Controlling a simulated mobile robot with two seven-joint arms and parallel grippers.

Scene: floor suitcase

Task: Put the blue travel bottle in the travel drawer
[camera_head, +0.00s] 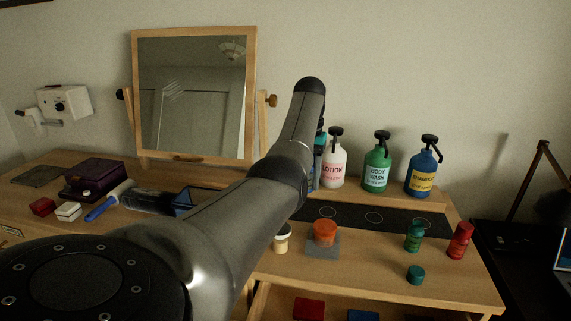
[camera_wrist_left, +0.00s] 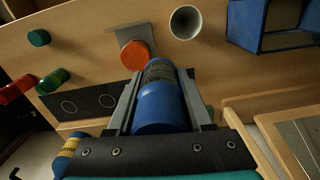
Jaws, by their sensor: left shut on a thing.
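The blue travel bottle (camera_wrist_left: 158,108) with a printed label is in the left wrist view. My left gripper (camera_wrist_left: 162,98) is shut on it, one finger along each side. In the head view my left arm reaches across the middle; its gripper and the bottle are mostly hidden behind the arm. An open drawer (camera_head: 260,300) shows at the bottom of the head view, partly cut off, with a red piece (camera_head: 308,308) and a blue piece (camera_head: 362,316) inside. I cannot read a label on it. My right gripper is not in view.
Lotion (camera_head: 334,165), body wash (camera_head: 377,168) and shampoo (camera_head: 423,174) pump bottles stand on the back ledge. A green bottle (camera_head: 413,240), a red bottle (camera_head: 460,241), a teal cap (camera_head: 415,275) and an orange piece (camera_head: 325,232) sit on the top. A mirror (camera_head: 193,95) stands behind.

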